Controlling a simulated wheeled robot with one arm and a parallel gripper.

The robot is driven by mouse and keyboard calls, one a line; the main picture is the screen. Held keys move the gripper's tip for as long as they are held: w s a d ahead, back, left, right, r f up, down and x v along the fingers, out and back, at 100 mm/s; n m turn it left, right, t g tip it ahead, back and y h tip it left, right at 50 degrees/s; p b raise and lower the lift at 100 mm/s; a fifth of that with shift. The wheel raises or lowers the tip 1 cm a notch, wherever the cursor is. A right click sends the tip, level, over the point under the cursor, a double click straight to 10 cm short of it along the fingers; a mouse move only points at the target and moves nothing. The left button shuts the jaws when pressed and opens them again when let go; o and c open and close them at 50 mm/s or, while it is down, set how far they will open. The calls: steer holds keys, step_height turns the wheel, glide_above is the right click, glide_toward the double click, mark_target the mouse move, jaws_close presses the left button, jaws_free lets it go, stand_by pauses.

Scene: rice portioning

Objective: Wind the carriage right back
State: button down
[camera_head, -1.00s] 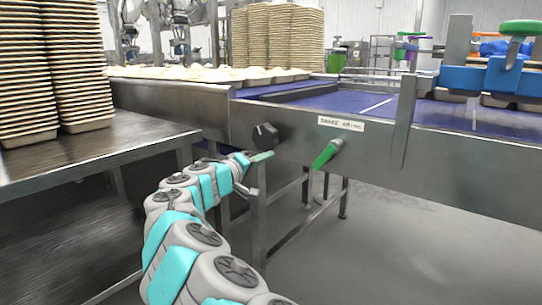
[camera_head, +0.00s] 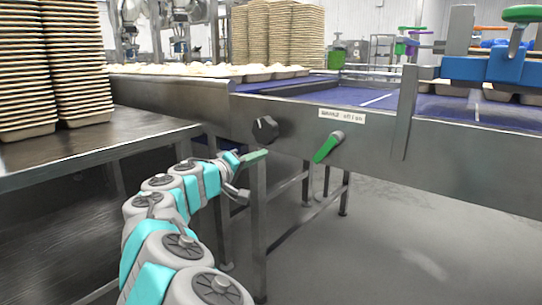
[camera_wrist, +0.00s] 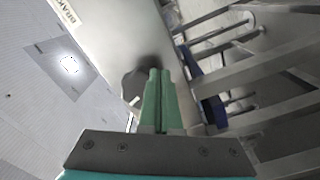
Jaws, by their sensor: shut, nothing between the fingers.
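The carriage (camera_head: 490,68) is a blue block with a green handwheel (camera_head: 528,13) on top, at the right over the conveyor. A dark lobed knob (camera_head: 265,130) sits on the conveyor's steel side. It also shows in the wrist view (camera_wrist: 135,84), partly behind my fingers. A green lever (camera_head: 328,147) is to its right, below a white label (camera_head: 342,115). The label's readable start in the wrist view (camera_wrist: 66,9) is "BRAK". My gripper (camera_head: 264,153) has green fingers, shut and empty, just below the knob. I cannot tell whether they touch it.
A steel table (camera_head: 95,150) with tall tray stacks (camera_head: 25,75) stands at the left. Filled trays (camera_head: 200,72) line the conveyor's far left part. The conveyor's steel legs (camera_head: 258,215) are near my gripper. The floor at the lower right is clear.

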mark_target(265, 131)
steer(key=shift+v, duration=1.2)
steer(key=shift+r, duration=0.1)
steer(key=w+d+r+m+p, duration=0.1)
steer(key=w+d+m+p, duration=0.3)
steer(key=m+p, duration=0.1)
steer(key=shift+d+r+m, duration=0.2)
steer(key=shift+d+m, duration=0.1)
steer(key=shift+m, duration=0.2)
steer(key=shift+w+a+r, duration=0.1)
steer(key=shift+w, duration=0.05)
stand_by(0.6)
